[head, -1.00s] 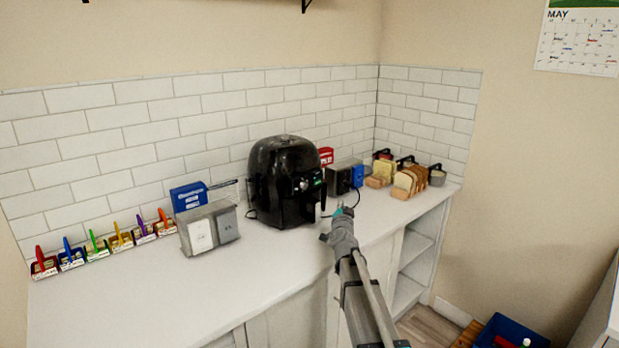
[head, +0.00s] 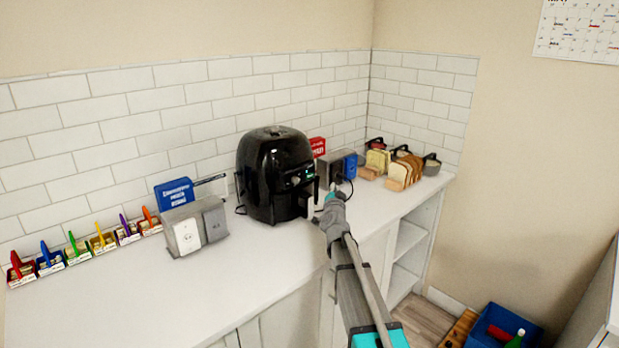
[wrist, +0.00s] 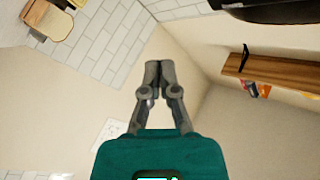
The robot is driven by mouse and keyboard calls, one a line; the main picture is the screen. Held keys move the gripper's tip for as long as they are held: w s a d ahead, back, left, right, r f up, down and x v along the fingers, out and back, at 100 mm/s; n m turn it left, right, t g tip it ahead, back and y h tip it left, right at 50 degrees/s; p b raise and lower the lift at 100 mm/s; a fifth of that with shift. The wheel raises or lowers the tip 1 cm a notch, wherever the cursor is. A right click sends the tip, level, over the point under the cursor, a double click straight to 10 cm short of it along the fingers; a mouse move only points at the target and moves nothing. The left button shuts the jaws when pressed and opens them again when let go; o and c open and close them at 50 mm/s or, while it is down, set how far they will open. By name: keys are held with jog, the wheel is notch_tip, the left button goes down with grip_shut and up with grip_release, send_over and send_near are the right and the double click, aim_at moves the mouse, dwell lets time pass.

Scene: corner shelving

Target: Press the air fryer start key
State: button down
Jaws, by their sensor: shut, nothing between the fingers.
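The black air fryer (head: 268,165) stands upright on the white counter against the tiled wall. Its front panel, with small lit marks (head: 297,179), faces right toward my arm. The start key is too small to pick out. My gripper (head: 332,190) is in front of the fryer's right side, near the panel and handle; I cannot tell whether it touches. In the wrist view my gripper (wrist: 159,66) has its fingers together with nothing between them. A dark rounded edge, perhaps the fryer (wrist: 270,10), shows at the top right there.
Colored bins (head: 83,250) line the far left. The front counter (head: 150,290) is clear.

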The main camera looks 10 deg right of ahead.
aim_at(313, 175)
jog(key=w+a, duration=0.5)
jog(key=w, duration=0.2)
dwell(0.5)
jog(key=shift+w+a, duration=0.55)
dwell(2.4)
jog(key=shift+s+d, duration=0.1)
jog(key=shift+s, duration=0.1)
dwell(0.3)
jog(key=shift+s+d, duration=0.35)
jog(key=shift+s, duration=0.05)
dwell(0.4)
jog(key=shift+s+d, duration=0.75)
jog(key=shift+s, duration=0.3)
jog(key=shift+s+d, duration=0.7)
jog(key=shift+s, duration=0.3)
jog(key=shift+s+a, duration=0.1)
jog(key=shift+s, duration=0.05)
